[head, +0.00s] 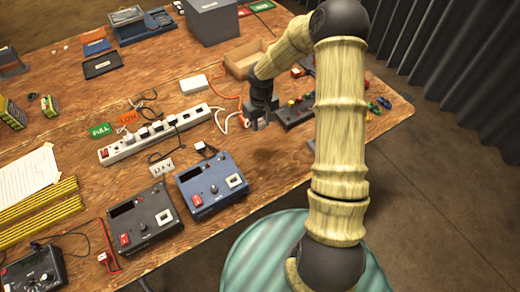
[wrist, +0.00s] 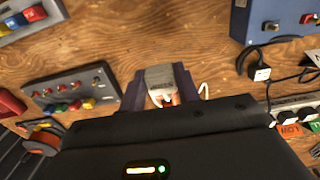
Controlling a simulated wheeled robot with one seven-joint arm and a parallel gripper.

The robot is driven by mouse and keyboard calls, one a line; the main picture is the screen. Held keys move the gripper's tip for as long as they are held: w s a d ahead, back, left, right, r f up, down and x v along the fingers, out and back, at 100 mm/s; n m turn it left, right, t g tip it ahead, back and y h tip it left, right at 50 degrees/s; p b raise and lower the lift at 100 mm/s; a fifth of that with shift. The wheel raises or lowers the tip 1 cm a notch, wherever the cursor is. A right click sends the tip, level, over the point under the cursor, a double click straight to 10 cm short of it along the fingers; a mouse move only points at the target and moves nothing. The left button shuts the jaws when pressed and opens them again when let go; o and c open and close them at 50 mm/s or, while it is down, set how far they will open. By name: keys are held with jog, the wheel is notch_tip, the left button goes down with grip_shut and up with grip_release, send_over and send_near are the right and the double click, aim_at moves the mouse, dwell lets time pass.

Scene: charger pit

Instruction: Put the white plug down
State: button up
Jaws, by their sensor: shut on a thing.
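My gripper (head: 258,120) hangs low over the wooden table, to the right of the power strip. In the wrist view my gripper (wrist: 159,88) is shut on the white plug (wrist: 160,75), with one dark finger on each side. A white cord loops beside the plug, and a small orange part shows on it. In the head view the plug is mostly hidden by the gripper. I cannot tell whether the plug touches the table.
The white power strip (head: 130,149) holds several dark plugs. A blue charger (head: 211,183) and a black charger (head: 146,219) stand in front. A dark control box with coloured knobs (head: 296,111) is close right of my gripper. Bare wood (head: 270,155) lies in front.

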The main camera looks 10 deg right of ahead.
jog(key=shift+f+p, duration=0.35)
jog(key=shift+f, duration=2.7)
jog(key=shift+f, duration=1.9)
jog(key=o, duration=1)
jog(key=shift+f, duration=0.1)
notch_tip(320, 180, up, 12)
jog(key=shift+r, duration=0.15)
